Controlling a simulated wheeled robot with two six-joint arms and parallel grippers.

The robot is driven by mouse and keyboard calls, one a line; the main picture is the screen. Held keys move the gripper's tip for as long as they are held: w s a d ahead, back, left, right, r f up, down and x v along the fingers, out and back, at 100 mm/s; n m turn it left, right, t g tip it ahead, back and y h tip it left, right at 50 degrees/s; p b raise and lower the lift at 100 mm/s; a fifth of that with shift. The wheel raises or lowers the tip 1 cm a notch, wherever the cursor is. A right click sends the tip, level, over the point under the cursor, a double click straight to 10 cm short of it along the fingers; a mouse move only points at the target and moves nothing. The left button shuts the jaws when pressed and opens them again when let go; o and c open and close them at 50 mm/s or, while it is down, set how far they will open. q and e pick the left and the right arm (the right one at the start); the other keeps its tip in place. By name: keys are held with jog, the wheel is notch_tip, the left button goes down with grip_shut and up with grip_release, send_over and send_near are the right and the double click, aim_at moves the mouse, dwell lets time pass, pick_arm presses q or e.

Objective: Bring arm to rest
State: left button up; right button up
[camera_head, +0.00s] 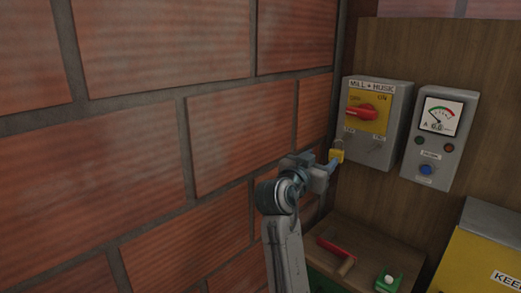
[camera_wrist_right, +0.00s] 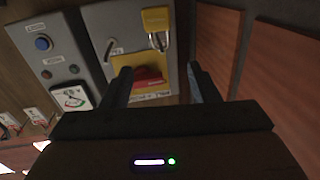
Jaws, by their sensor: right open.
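My right arm reaches up from the bottom of the head view. Its gripper (camera_head: 332,168) is just below and in front of the yellow padlock (camera_head: 337,155) at the lower left of the grey switch box (camera_head: 392,148). In the right wrist view the jaws (camera_wrist_right: 156,82) stand apart with nothing between them. Beyond them are the box's red handle (camera_wrist_right: 149,78) and yellow plate, and the padlock (camera_wrist_right: 156,20) at the top. Whether the fingers touch the padlock I cannot tell. My left gripper is out of view.
A brick wall (camera_head: 150,130) fills the left, close beside my right arm. A grey meter box (camera_head: 440,135) with a blue button hangs right of the switch box on a wooden panel. Below, a wooden top (camera_head: 372,238) carries a red-handled part (camera_head: 337,250). A yellow cabinet (camera_head: 475,262) is lower right.

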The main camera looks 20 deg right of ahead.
jog(key=s+a+f+n+g+y, duration=0.1)
jog(key=s+f+n+y, duration=0.4)
jog(key=f, duration=0.9)
jog(key=s+f+n+g+y, duration=0.1)
jog(key=s+f+n+y, duration=0.15)
jog(key=s+f, duration=0.75)
jog(key=s+a+f+n+g+y, duration=0.2)
jog(key=s+a+f+n+y, duration=0.15)
jog(key=s+f, duration=0.55)
jog(key=s+a+f+n+g+y, duration=0.2)
jog(key=s+a+f+g+y, duration=0.15)
jog(key=s+f, duration=0.6)
notch_tip(320, 180, down, 26)
jog(key=s+d, duration=0.1)
jog(key=d, duration=0.1)
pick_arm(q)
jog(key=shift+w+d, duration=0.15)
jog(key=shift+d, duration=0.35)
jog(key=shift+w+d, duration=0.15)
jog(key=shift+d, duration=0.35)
pick_arm(e)
jog(key=s+d+f+m+g, duration=0.1)
jog(key=s+f, duration=1.8)
jog(key=f, duration=0.2)
jog(key=shift+d, duration=0.35)
jog(key=shift+s+g, duration=0.1)
jog(key=shift+g, duration=0.15)
